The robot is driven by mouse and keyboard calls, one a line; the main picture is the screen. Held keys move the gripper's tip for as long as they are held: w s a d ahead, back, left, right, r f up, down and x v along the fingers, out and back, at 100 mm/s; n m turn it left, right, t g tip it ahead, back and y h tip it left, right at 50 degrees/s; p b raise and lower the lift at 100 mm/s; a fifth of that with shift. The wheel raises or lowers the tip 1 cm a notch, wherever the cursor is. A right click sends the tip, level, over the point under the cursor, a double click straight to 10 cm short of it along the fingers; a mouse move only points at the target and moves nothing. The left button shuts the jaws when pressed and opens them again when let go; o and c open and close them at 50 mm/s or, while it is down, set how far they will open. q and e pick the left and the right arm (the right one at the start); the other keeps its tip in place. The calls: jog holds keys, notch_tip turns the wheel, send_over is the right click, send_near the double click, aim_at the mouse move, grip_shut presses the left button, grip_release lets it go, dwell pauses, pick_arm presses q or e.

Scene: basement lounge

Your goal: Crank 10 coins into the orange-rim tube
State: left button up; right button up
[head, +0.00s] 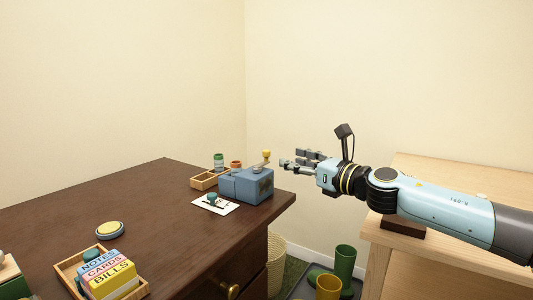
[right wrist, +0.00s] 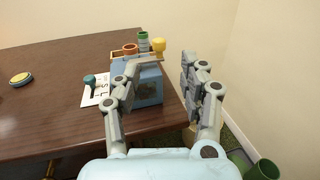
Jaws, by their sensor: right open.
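A blue-grey box with a crank (head: 246,186) stands near the right corner of the dark desk. Its crank knob (head: 266,154) is yellow and points up; it also shows in the right wrist view (right wrist: 158,44). The orange-rim tube (head: 236,165) stands behind the box, beside a green-rim tube (head: 219,160), by a wooden tray (head: 203,183). Both rims show in the right wrist view, the orange one (right wrist: 131,49) nearer. Coins inside cannot be made out. My right gripper (head: 284,160) is open and empty, just right of the knob, apart from it. My left gripper is out of view.
A white card with a teal knobbed piece (head: 212,199) lies before the box. A yellow disc (head: 110,230) and a tray of labelled blocks (head: 112,275) are at front left.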

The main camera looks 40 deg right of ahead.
aim_at(269, 153)
jog(key=w, duration=0.3)
jog(key=w+a+p, duration=0.1)
jog(key=w, duration=0.6)
jog(key=shift+w+a, duration=0.15)
jog(key=shift+a, duration=0.1)
grip_shut()
